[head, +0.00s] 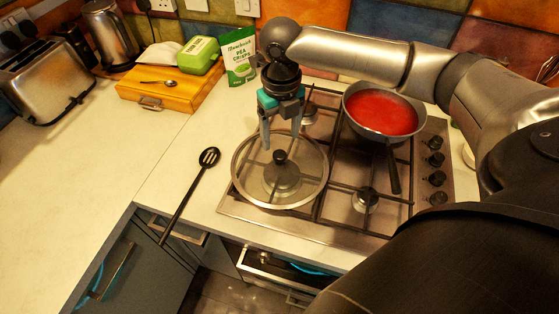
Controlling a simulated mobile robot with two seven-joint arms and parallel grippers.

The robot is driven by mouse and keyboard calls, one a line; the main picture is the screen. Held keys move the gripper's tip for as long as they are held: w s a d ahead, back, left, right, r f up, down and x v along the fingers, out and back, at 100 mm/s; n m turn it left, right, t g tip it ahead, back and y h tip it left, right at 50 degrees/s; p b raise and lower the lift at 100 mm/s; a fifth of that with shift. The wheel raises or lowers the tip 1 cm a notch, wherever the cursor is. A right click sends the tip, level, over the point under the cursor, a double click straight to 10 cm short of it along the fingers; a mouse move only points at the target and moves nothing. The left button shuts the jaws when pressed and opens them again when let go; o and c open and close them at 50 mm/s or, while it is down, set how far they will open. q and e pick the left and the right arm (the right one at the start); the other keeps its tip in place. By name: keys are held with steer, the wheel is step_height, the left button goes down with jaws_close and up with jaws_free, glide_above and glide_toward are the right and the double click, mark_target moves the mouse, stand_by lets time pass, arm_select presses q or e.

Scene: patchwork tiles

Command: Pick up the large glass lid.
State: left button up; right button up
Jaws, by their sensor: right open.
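The large glass lid (250,180) lies on the left part of the gas hob in the head view. It is round and clear, with a metal rim and a black knob (280,157) at its centre. My right gripper (281,142) points down over the far half of the lid, with its fingers apart and nothing held between them. Its fingertips are near the knob, on the far side of it in the picture; I cannot tell the exact height gap. My left gripper is not in view.
A pan of red sauce (382,112) stands on the hob's right, its handle (393,173) pointing forward. A black slotted spoon (190,192) lies left of the hob, overhanging the counter edge. A wooden box (165,98), toaster (43,85) and kettle (111,35) stand further back.

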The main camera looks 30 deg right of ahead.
mark_target(280, 154)
steer(key=shift+f, duration=0.65)
step_height(280, 154, down, 4)
steer(key=shift+a+r, duration=0.15)
steer(key=shift+r, duration=0.05)
steer(key=shift+f, duration=0.4)
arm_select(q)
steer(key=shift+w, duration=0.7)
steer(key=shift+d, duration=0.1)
arm_select(e)
jaws_close()
steer(key=shift+r, duration=0.1)
